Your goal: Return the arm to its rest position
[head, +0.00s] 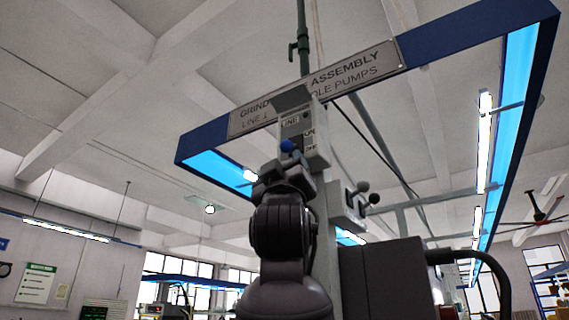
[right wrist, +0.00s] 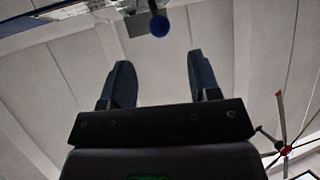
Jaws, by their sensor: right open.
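My right arm rises up the middle of the head view. Its gripper (head: 286,167) is seen from behind, just below a blue ball knob (head: 287,146) on a grey control box (head: 318,135). In the right wrist view the two fingers of the gripper (right wrist: 161,72) stand wide apart with nothing between them. The blue knob (right wrist: 159,26) hangs on a short stem beyond the fingertips, apart from them. My left gripper is in neither view.
A blue-framed lit sign (head: 355,75) spans overhead behind the box. Two dark ball knobs (head: 368,193) stick out from a second box at right. A dark grey cabinet (head: 383,280) stands close to the arm's right. The space left of the arm looks open.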

